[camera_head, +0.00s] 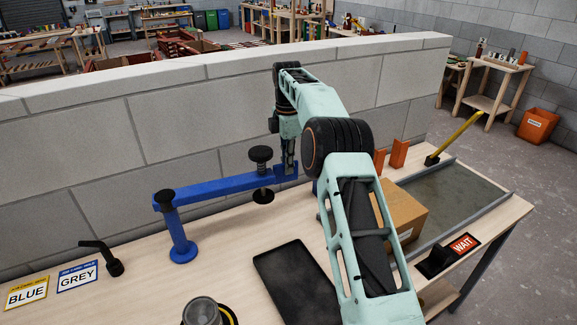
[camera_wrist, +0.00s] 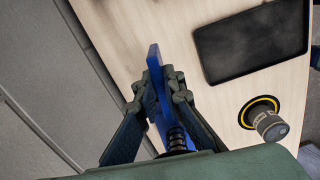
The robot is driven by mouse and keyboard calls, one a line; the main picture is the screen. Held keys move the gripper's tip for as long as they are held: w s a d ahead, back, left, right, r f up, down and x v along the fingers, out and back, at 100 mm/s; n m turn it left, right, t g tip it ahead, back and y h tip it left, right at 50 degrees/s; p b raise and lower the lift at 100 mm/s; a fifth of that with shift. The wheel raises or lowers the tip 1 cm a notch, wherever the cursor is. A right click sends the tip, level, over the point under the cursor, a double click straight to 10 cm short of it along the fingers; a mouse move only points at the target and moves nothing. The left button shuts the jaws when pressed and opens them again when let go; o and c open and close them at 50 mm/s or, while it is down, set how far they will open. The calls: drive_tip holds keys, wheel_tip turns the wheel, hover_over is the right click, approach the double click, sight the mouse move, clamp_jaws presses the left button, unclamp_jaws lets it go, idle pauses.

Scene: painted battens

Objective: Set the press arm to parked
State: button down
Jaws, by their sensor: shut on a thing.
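The press arm (camera_head: 225,187) is a blue bar on a blue post (camera_head: 178,235) with a round foot. It reaches to the right from the post, above the bench and near the block wall. A black screw knob (camera_head: 261,155) with a round pad below it sits towards its free end. My gripper (camera_head: 289,168) is at that free end, and my own arm partly covers the area behind it. In the wrist view the fingers of my gripper (camera_wrist: 160,82) are closed on both sides of the blue bar (camera_wrist: 153,57).
A dark tray (camera_head: 290,275) lies in front of the press arm. A grey-topped cylinder (camera_head: 201,311) stands at the front edge. A black lever (camera_head: 108,258) and BLUE and GREY cards (camera_head: 77,277) are at left. A cardboard box (camera_head: 405,212) and a WAIT sign (camera_head: 463,244) are at right.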

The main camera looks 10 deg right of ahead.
drive_tip(key=shift+a+r, duration=0.1)
drive_tip(key=c, duration=2)
unclamp_jaws()
drive_tip(key=shift+c, duration=0.2)
drive_tip(key=shift+s, duration=0.1)
